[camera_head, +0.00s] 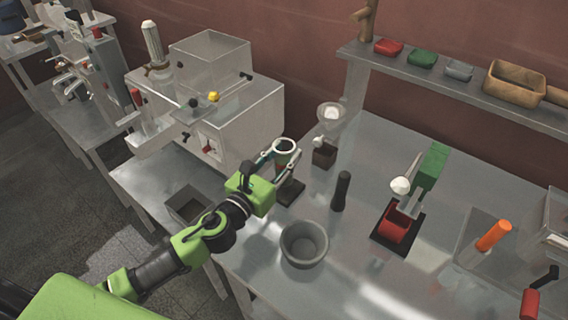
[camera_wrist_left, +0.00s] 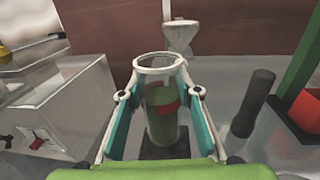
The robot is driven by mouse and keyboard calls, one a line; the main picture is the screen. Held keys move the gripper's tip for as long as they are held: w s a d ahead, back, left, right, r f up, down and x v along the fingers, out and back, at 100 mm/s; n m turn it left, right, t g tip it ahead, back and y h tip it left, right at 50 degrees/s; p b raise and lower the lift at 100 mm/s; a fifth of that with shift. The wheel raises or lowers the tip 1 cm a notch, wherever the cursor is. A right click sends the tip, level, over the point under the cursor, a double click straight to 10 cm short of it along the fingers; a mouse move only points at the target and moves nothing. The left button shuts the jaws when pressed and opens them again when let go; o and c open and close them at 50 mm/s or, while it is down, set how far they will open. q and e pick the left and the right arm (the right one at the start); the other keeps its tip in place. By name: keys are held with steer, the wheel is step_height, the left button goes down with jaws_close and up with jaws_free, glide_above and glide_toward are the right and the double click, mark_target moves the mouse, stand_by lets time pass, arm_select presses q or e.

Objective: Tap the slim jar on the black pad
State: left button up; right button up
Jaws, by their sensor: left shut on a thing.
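The slim jar (camera_head: 284,146) is clear glass with a pale rim, held upright. My left gripper (camera_head: 283,158) is shut on its sides. In the left wrist view the jar (camera_wrist_left: 162,105) stands between the teal finger pads, with dark green and red showing in or through it. The black pad (camera_head: 290,192) lies on the table just below the jar; part of it also shows in the left wrist view (camera_wrist_left: 165,152). I cannot tell whether the jar's bottom touches the pad. My right gripper is not in view.
A grey bowl (camera_head: 304,245), a dark cylinder (camera_head: 341,190) and a funnel on a stand (camera_head: 331,115) are near the pad. A boxy machine (camera_head: 232,125) stands behind left. A red container (camera_head: 394,226) with a green post is to the right.

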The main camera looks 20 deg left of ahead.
arm_select(q)
steer(key=shift+f+b, duration=1.3)
steer(key=shift+f, duration=0.2)
steer(key=shift+r, duration=0.2)
step_height(320, 180, up, 3)
steer(key=p, duration=0.3)
steer(key=shift+f, duration=0.1)
